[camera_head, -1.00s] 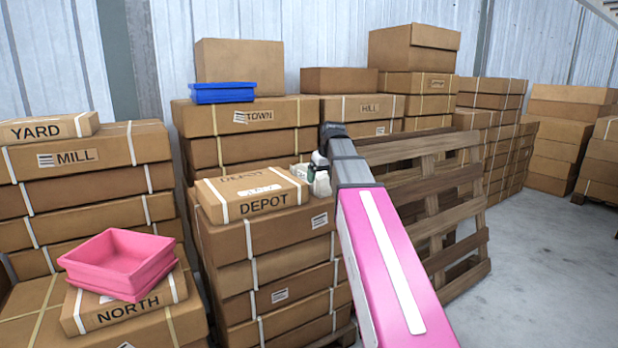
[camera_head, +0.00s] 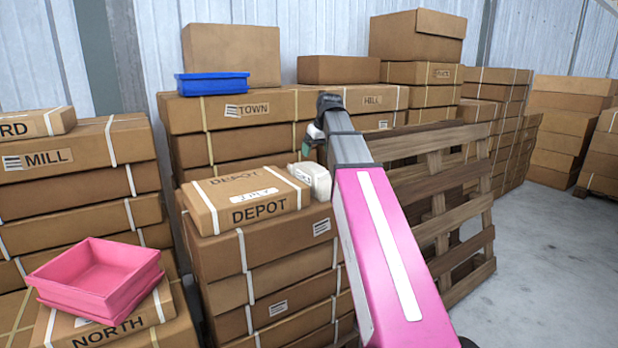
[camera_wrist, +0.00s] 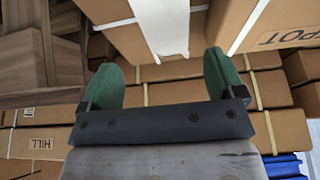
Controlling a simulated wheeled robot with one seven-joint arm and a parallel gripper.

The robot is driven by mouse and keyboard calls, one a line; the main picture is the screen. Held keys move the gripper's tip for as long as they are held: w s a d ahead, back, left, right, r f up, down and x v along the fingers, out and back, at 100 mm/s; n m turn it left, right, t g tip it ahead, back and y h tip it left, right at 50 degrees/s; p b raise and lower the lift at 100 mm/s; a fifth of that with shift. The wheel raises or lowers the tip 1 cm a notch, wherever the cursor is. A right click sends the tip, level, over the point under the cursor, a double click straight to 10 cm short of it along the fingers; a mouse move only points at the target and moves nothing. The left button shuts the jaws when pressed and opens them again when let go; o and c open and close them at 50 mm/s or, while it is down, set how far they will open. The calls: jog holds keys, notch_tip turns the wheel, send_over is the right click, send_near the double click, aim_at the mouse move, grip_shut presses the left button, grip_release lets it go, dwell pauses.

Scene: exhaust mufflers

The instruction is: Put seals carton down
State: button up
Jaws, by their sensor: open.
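The seals carton, a small white carton (camera_head: 313,178), stands on top of the DEPOT stack, at the right end of the flat DEPOT box (camera_head: 248,198). My gripper (camera_head: 310,142) is just above and behind it in the head view, apart from it. In the wrist view my gripper (camera_wrist: 163,75) has two green fingers spread wide with nothing between them. A white surface (camera_wrist: 160,22), which looks like the carton, lies beyond the fingertips at the top. My arm hides part of the stack's right side.
A blue tray (camera_head: 213,84) sits on the TOWN stack behind. A pink tray (camera_head: 97,277) rests on the NORTH box (camera_head: 140,318) at front left. A wooden pallet (camera_head: 440,200) leans upright at the right. Bare floor (camera_head: 545,270) lies beyond it.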

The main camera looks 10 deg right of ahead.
aim_at(310, 164)
jog(key=x, duration=0.5)
jog(key=shift+a+x, duration=0.25)
jog(key=shift+x, duration=1.05)
jog(key=shift+a+x, duration=0.25)
jog(key=shift+x, duration=1)
jog(key=shift+w+r, duration=0.1)
jog(key=shift+r, duration=0.05)
jog(key=c, duration=1.3)
jog(key=shift+r, duration=0.1)
